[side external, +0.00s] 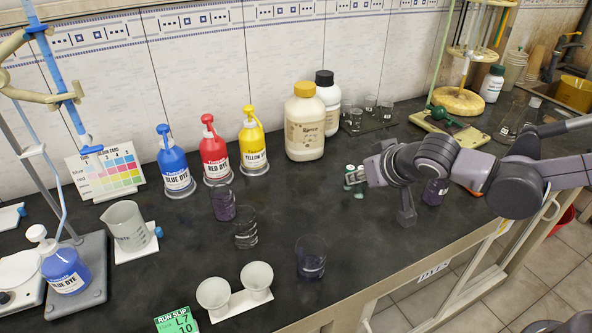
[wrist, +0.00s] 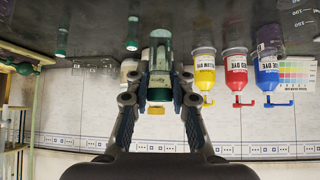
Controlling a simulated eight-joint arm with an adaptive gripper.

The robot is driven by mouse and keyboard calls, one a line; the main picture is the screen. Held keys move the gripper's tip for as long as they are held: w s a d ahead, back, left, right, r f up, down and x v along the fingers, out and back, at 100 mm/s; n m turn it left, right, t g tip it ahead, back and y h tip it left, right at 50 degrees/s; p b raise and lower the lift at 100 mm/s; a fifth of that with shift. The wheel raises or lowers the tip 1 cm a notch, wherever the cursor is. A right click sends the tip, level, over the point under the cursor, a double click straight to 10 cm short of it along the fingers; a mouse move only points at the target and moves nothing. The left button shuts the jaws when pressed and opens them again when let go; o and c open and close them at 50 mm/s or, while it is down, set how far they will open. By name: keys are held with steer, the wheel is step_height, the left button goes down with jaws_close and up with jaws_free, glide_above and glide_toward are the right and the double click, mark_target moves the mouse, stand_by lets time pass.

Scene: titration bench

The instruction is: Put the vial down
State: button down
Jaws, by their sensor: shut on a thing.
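My gripper (wrist: 160,80) is shut on a clear vial (wrist: 160,63) with a dark green end. In the side view my gripper (side external: 378,190) is low over the dark bench (side external: 330,215), right of the tan bottle. Small green-and-clear pieces (side external: 350,172) show at its left edge; I cannot tell which of them is the held vial. Whether the vial touches the bench is unclear. Another small green-capped thing (wrist: 132,44) stands beside it in the wrist view.
Blue (side external: 174,165), red (side external: 214,155) and yellow (side external: 252,146) dye bottles line the wall left of the tan bottle (side external: 304,125). Glass beakers (side external: 310,260) stand on the front bench. A purple container (side external: 435,192) is beside my arm. Bare bench lies between the beakers and my gripper.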

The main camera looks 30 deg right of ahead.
steer(key=w+a+n+g+y, duration=0.4)
steer(key=a+n, duration=0.3)
steer(key=a, duration=1.2)
steer(key=w+a+n+g+y, duration=0.1)
steer(key=w+a+n+y, duration=0.55)
steer(key=a, duration=1.25)
steer(key=shift+n+g+h, duration=0.3)
steer(key=shift+n+h, duration=0.25)
steer(key=shift+n, duration=0.1)
steer(key=s+a+f, duration=0.2)
steer(key=a, duration=0.1)
steer(key=s+a+f, duration=0.2)
steer(key=a+f, duration=0.1)
steer(key=a, duration=0.1)
steer(key=s+a+f, duration=0.2)
steer(key=a, duration=0.2)
steer(key=shift+a+f, duration=0.1)
steer(key=shift+f, duration=0.05)
steer(key=shift+s+a+f, duration=0.1)
steer(key=shift+f, duration=2)
steer(key=c, duration=1.2)
jaws_free()
steer(key=shift+f, duration=0.15)
